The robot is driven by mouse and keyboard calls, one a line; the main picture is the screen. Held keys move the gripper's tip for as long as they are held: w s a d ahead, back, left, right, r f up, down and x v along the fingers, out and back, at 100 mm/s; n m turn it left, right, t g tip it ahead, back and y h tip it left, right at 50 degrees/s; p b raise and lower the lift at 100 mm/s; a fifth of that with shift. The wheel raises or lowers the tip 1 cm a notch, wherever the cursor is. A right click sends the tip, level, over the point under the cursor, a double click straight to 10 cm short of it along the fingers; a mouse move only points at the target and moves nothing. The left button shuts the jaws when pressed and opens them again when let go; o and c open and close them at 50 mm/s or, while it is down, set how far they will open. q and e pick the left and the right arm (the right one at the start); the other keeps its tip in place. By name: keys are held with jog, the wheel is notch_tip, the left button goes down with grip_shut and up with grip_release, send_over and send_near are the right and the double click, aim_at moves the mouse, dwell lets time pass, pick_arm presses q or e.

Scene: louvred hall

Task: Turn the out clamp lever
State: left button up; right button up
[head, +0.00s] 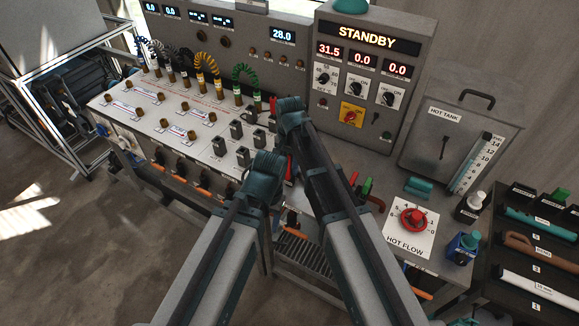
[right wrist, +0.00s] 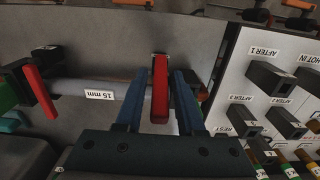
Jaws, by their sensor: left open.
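A red clamp lever (right wrist: 160,92) stands between the two blue fingers of my right gripper (right wrist: 160,76) in the right wrist view. The gripper is open around it, with a visible gap on each side. A second red lever (right wrist: 40,92) is at the left, at the other end of a pipe labelled 15 mm (right wrist: 98,95). I cannot read which lever is the out clamp. In the head view the right arm covers most of this area, and a sliver of red (head: 289,170) shows between the arms. My left gripper (head: 266,166) is open and empty in front of the bench.
A socket panel (right wrist: 232,90) stands close at the right in the right wrist view. The head view shows the STANDBY cabinet (head: 370,68), the hot tank (head: 462,120), the red hot flow knob (head: 413,219) and a dark rack (head: 535,268) at the right. Open floor is at the left.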

grip_shut()
jog(key=shift+w, duration=0.1)
dwell(1.1)
